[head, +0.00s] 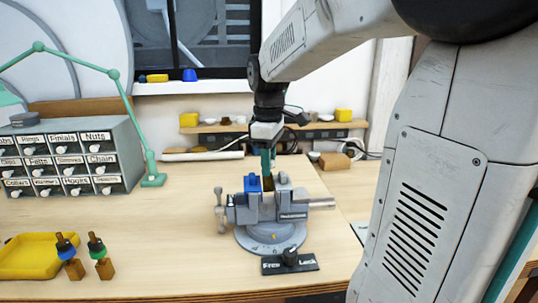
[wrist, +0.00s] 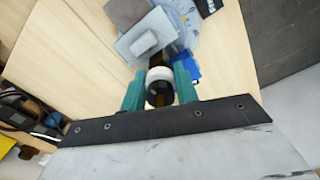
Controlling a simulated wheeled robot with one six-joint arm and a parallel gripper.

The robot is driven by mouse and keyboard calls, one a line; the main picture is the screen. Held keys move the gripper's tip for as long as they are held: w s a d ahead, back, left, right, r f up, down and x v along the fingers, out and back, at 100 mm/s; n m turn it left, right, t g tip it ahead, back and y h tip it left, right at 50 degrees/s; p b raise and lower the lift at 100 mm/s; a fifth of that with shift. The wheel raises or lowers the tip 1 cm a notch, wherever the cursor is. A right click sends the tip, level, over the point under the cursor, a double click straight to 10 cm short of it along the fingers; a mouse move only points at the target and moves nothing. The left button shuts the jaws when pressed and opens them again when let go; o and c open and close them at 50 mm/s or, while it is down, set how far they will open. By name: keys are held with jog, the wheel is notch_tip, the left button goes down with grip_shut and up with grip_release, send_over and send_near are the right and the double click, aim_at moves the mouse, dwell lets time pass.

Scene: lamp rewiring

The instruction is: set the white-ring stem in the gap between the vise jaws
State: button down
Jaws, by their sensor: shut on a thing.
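The vise (head: 270,212) stands on the bench on a round grey base, with a blue piece (head: 252,184) at its left jaw and a grey right jaw (head: 283,184). My gripper (head: 267,165) points down right above it. In the wrist view my gripper's teal fingers (wrist: 160,92) are shut on the white-ring stem (wrist: 160,73), with the white ring showing between them. In the head view a brown lower part of the stem (head: 268,184) shows at the gap between the jaws. I cannot tell how deep it sits. Part of the vise (wrist: 145,40) shows beyond the stem in the wrist view.
A blue-ring stem (head: 67,250) and a green-ring stem (head: 97,250) stand by the yellow tray (head: 28,257) at front left. A Free/Lock lever plate (head: 290,262) lies before the vise. A drawer cabinet (head: 70,155) and green lamp arm (head: 125,95) stand left.

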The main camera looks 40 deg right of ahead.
jog(key=shift+f, duration=1.15)
jog(key=shift+f, duration=0.2)
jog(key=c, duration=1)
grip_release()
jog(key=shift+r, duration=3.85)
jog(key=shift+r, duration=4.55)
